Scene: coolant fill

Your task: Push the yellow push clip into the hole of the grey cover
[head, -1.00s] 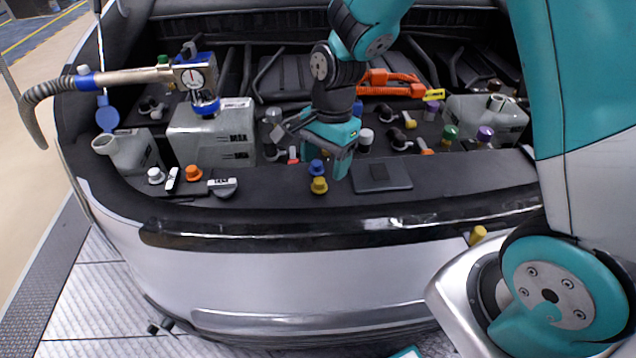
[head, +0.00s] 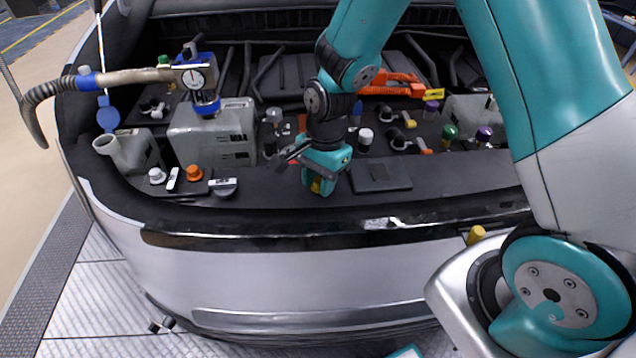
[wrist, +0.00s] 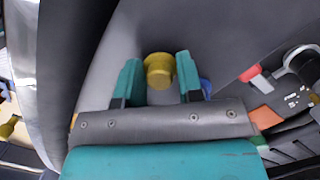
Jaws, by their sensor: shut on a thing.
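The yellow push clip (wrist: 158,70) has a round head and sits between the two teal fingers of my gripper (wrist: 159,82) in the wrist view. My gripper is shut on it. In the head view my gripper (head: 318,184) is low over the dark front ledge, with a bit of the yellow clip (head: 316,187) showing at its fingers. Whether the clip touches the ledge I cannot tell. A flat dark grey panel (head: 381,177) lies just right of the gripper; it may be the grey cover. I cannot make out a hole.
A blue piece (wrist: 205,87) is close beside the right finger in the wrist view. An orange cap (head: 194,174), a white cap (head: 156,176) and a dark round cap (head: 223,187) stand left on the ledge. A grey tank (head: 214,135) stands behind them.

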